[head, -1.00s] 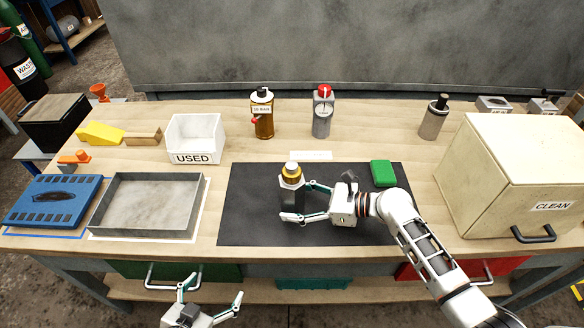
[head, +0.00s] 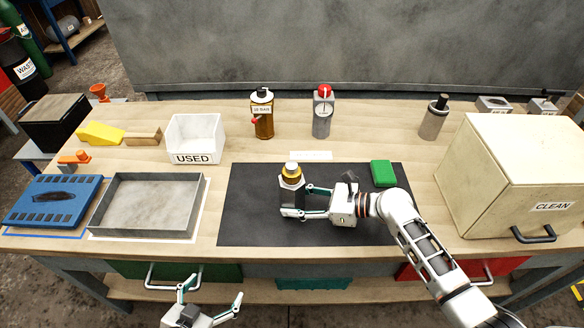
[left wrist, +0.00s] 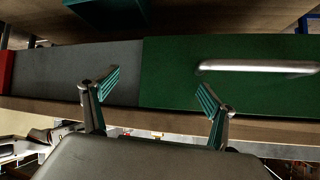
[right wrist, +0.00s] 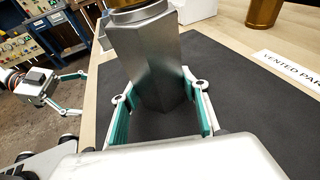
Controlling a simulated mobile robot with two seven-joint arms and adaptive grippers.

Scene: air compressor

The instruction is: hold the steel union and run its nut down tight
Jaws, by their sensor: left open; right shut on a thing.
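The steel union (head: 292,196) stands upright on the black mat (head: 250,228), a grey hexagonal body with a brass nut (head: 292,170) on top. My right gripper (head: 292,201) is shut on the body from the right side. In the right wrist view the union's body (right wrist: 152,62) fills the space between the teal finger pads, and the nut (right wrist: 135,8) is cut off at the top. My left gripper (head: 210,296) is open and empty, low in front of the bench. Its spread fingers (left wrist: 155,100) show before the green drawer in the left wrist view.
A green block (head: 383,173) lies on the mat behind my right forearm. A grey tray (head: 148,233), a white USED bin (head: 196,138) and a CLEAN box (head: 530,190) stand to the sides. Bottles (head: 262,117) stand behind. The mat's left part is clear.

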